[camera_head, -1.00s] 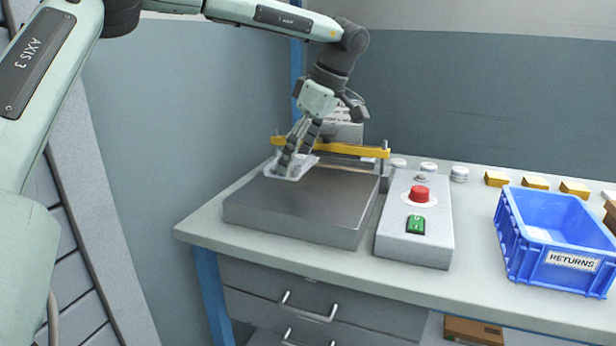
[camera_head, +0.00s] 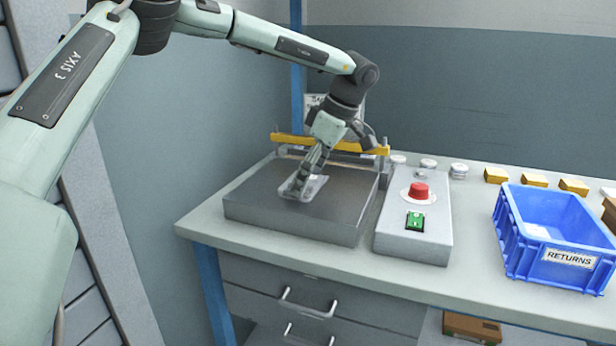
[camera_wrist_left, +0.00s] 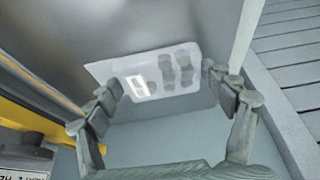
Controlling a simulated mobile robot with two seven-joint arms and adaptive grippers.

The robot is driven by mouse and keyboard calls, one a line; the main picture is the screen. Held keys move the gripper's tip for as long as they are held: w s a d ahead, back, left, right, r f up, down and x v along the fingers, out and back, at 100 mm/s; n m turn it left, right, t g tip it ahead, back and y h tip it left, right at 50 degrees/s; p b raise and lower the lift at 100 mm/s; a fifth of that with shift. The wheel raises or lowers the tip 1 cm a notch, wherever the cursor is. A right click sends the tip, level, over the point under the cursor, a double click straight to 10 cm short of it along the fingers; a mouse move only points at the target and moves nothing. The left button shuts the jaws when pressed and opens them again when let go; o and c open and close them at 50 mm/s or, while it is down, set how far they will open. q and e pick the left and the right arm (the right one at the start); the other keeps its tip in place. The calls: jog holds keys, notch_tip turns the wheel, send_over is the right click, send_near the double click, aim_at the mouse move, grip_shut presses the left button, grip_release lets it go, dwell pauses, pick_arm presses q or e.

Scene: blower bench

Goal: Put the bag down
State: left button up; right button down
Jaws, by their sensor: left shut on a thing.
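A pale, clear flat bag (camera_head: 316,186) is over the dark metal plate (camera_head: 260,212) of the bench machine. In the left wrist view the bag (camera_wrist_left: 113,72) shows grey shapes and a small white label. My left gripper (camera_head: 298,188) points down and is shut on the bag; its fingers (camera_wrist_left: 165,88) are on either side of it in the wrist view. I cannot tell whether the bag touches the plate. My right gripper is not in view.
A yellow bar (camera_head: 290,139) crosses the plate's back edge. To the right are a control box (camera_head: 398,240) with a red button and green switch, and a blue RETURNS crate (camera_head: 520,250). White round pieces (camera_head: 428,163) and yellow blocks (camera_head: 534,180) line the back.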

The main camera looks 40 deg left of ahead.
aim_at(313, 184)
pick_arm(q)
jog(key=o, duration=1.3)
jog(key=shift+c, duration=0.2)
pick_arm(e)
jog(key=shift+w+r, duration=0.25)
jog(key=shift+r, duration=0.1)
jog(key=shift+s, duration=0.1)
pick_arm(q)
jog(key=shift+r, duration=0.25)
jog(key=v, duration=0.2)
jog(key=shift+d+r, duration=0.15)
jog(key=shift+r, duration=0.1)
jog(key=v, duration=0.3)
jog(key=shift+w+d+r, duration=0.1)
jog(key=shift+d+r, duration=0.05)
jog(key=shift+r, duration=0.25)
jog(key=shift+p+v, duration=0.8)
jog(key=shift+v, duration=1.9)
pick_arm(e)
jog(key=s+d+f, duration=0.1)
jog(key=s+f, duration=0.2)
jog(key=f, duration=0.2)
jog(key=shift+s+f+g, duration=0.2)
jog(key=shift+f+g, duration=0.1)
